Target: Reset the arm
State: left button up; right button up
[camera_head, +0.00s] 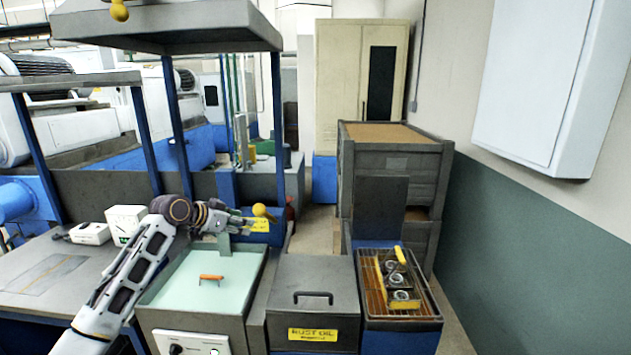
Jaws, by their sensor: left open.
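My left arm (135,268) comes in from the lower left and reaches up and to the right. My right gripper is not in view.
A grey box labelled RUST OIL (312,308) has a black handle. Right of it, a wire basket (426,308) holds several metal rings (400,295) and has a yellow handle (399,255). White boxes (90,233) sit left of my arm. A canopy (170,28) on blue posts stands behind.

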pick_arm(q)
jog(key=s+d+f+n+g+y, duration=0.15)
jog(key=s+d+f, duration=0.25)
jog(key=s+f, duration=0.6)
jog(key=s+d+f+g+y, duration=0.1)
jog(key=s+d+f+g, duration=0.15)
jog(key=s+f, duration=0.8)
jog(key=s+a+f+n+g+y, duration=0.1)
jog(key=s+f+n, duration=0.15)
jog(key=s, duration=0.55)
jog(key=s+a+f+n+y, duration=0.1)
jog(key=s+a+f, duration=0.15)
jog(key=s, duration=0.55)
jog(key=s+a+f+n+g+y, duration=0.1)
jog(key=s+f+y, duration=0.15)
jog(key=s, duration=0.55)
jog(key=s+f+g, duration=0.1)
jog(key=s+f, duration=0.2)
jog(key=f, duration=3.1)
jog(key=s+a+f, duration=0.2)
jog(key=s+f, duration=0.8)
jog(key=s, duration=0.1)
jog(key=s+a+f+g, duration=0.1)
jog(key=s+a+f, duration=0.1)
jog(key=s+f, duration=0.7)
jog(key=shift+s+f+h, duration=0.3)
jog(key=shift+s+f, duration=0.1)
jog(key=shift+s, duration=0.8)
